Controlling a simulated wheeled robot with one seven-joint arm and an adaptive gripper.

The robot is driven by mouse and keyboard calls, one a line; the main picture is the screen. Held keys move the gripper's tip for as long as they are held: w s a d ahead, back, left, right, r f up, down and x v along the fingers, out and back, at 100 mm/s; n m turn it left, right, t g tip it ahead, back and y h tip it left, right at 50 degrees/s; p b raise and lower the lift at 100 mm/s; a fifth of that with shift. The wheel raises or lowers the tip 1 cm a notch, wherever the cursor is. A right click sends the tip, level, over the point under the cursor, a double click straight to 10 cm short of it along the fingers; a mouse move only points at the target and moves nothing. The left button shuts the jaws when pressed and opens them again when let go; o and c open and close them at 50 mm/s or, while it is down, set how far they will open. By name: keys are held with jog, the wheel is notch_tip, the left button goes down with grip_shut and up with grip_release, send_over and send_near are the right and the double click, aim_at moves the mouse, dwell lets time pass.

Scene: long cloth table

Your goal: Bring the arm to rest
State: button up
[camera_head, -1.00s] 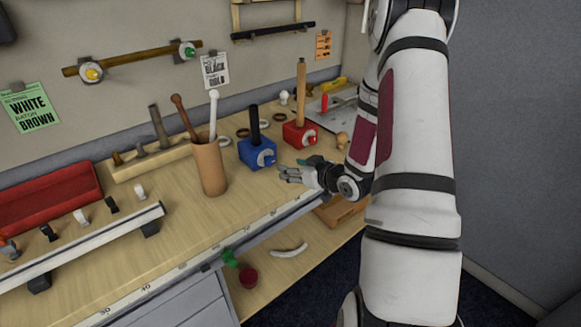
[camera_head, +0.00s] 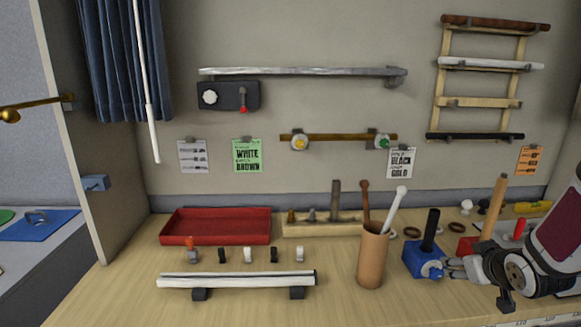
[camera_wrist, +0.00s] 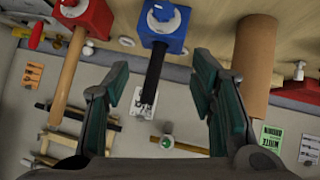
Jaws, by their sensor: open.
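My gripper (camera_head: 452,268) is at the right of the head view, its fingers pointing left beside the blue block (camera_head: 412,258), which has a black rod (camera_head: 431,230) standing in it. Whether they touch is hard to tell there. In the wrist view my gripper (camera_wrist: 160,72) has its two green-padded fingers spread apart with nothing held between them. The blue block (camera_wrist: 152,28) and its black rod (camera_wrist: 153,75) show beyond the gap.
A red block (camera_head: 467,246) with a wooden rod (camera_head: 494,208) stands behind my gripper. A brown cup (camera_head: 371,262) with sticks is left of the blue block. A white rail (camera_head: 235,280) and red tray (camera_head: 215,230) lie further left. The front table edge is near.

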jog(key=s+a+r+m+g, duration=0.1)
jog(key=s+a+r+g, duration=0.2)
jog(key=s+a+r, duration=0.85)
jog(key=s+a+r+g+y, duration=0.1)
jog(key=s+a, duration=0.3)
jog(key=s, duration=0.4)
jog(key=s+a+r+g+y, duration=0.1)
jog(key=s+a+r, duration=0.1)
jog(key=s+a, duration=0.3)
jog(key=s, duration=0.2)
jog(key=shift+s+a, duration=0.3)
jog(key=shift+s, duration=0.05)
